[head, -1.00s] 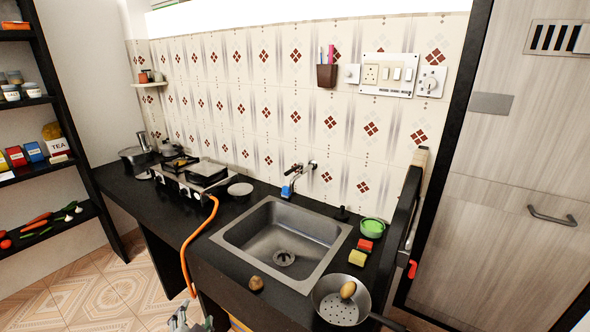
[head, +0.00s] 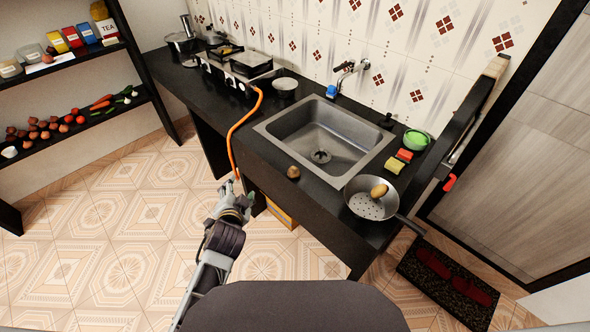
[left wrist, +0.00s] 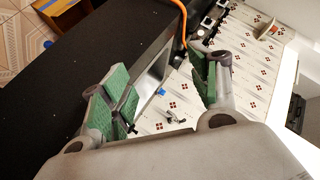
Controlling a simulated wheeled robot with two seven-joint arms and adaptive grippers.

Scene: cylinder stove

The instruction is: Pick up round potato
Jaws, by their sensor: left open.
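A small round brown potato (head: 293,172) sits on the black counter's front edge, in front of the sink. A longer, lighter potato (head: 379,190) lies in a perforated metal strainer (head: 362,207) to its right. My left gripper (head: 232,192) is in front of the counter, left of and apart from the round potato. In the left wrist view its green-padded fingers (left wrist: 160,98) are spread with nothing between them. No potato shows in that view. My right gripper is not in view.
The steel sink (head: 345,158) is set in the counter (head: 275,150). An orange hose (head: 231,140) hangs from the stove (head: 240,70) down the counter front near my left gripper. Yellow and red sponges (head: 395,166) and a green bowl (head: 416,139) stand right of the sink.

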